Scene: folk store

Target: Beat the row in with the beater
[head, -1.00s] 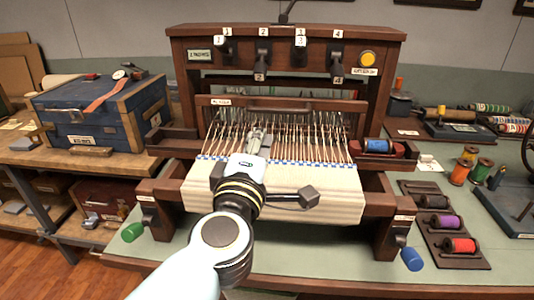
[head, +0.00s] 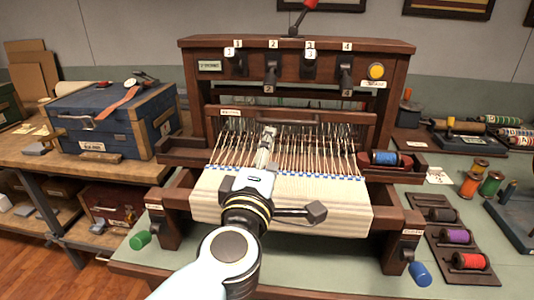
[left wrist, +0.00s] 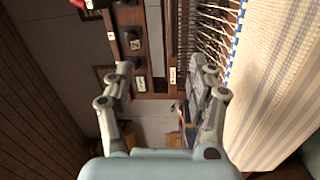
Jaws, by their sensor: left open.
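The loom's beater (head: 342,117) is a dark wooden bar with a small label at its left, standing upright behind the warp threads. It also shows in the left wrist view (left wrist: 172,50) as a brown bar. The woven cloth (head: 330,205) is cream, with a blue-and-white checked row (head: 335,176) along its far edge. My left gripper (head: 268,135) is over the warp, in front of the beater. In the left wrist view its fingers (left wrist: 167,72) are apart and empty, with the beater between them in the picture; contact cannot be told. My right gripper is out of view.
A shuttle with a blue spool (head: 385,158) lies on the loom's right ledge. Numbered levers (head: 271,70) hang above the beater. A blue chest (head: 100,125) stands at left. A spool rack (head: 458,237) is at right.

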